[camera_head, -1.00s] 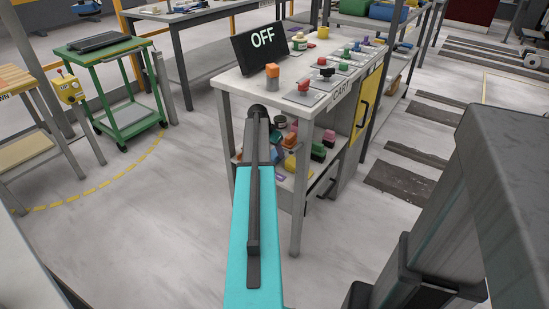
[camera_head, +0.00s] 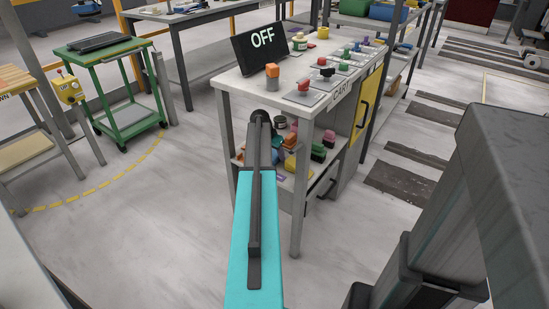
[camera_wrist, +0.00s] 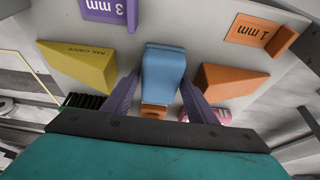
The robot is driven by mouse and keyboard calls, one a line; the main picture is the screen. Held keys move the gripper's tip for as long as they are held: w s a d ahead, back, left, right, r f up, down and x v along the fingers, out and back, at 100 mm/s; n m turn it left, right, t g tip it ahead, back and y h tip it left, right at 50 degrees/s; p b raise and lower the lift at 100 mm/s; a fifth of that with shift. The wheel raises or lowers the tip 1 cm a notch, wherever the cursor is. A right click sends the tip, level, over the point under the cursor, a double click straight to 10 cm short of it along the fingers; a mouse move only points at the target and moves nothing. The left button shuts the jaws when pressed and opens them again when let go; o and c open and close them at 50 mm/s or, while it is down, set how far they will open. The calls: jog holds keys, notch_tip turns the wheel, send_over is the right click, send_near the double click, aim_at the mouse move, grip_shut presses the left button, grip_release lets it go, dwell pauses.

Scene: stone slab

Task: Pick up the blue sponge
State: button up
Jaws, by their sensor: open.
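The blue sponge (camera_wrist: 164,68) is in the middle of the wrist view, a rounded blue block on a pale grey shelf surface. My gripper (camera_wrist: 160,79) is open, with one dark purple finger on each side of the sponge. Small gaps seem to show between the fingers and the sponge; contact cannot be told. An orange block (camera_wrist: 154,110) shows just below the sponge, nearer my palm. In the head view my arm reaches to the cart's lower shelf, and my fingers are hidden behind it. I cannot make out the sponge for certain there.
A yellow wedge (camera_wrist: 78,65) lies left of the sponge and an orange wedge (camera_wrist: 230,80) right. A purple "3 mm" piece (camera_wrist: 110,12) and an orange "1 mm" piece (camera_wrist: 264,34) lie beyond. A dark brush (camera_wrist: 85,101) and pink item (camera_wrist: 222,115) flank my fingers. The cart top (camera_head: 238,83) overhangs the shelf.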

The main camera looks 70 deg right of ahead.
aim_at(274, 154)
jog(key=shift+f, duration=0.15)
jog(key=c, duration=0.9)
notch_tip(274, 154, up, 4)
jog(key=shift+f+p, duration=0.25)
jog(key=shift+p, duration=0.05)
jog(key=shift+a+r, duration=0.2)
jog(key=shift+a, duration=0.1)
jog(key=w+a, duration=0.1)
jog(key=a, duration=0.4)
jog(key=w+a, duration=0.2)
jog(key=a, duration=0.4)
jog(key=w+a+p, duration=0.1)
jog(key=a, duration=0.4)
jog(key=shift+w+a, duration=0.25)
jog(key=shift+a, duration=0.15)
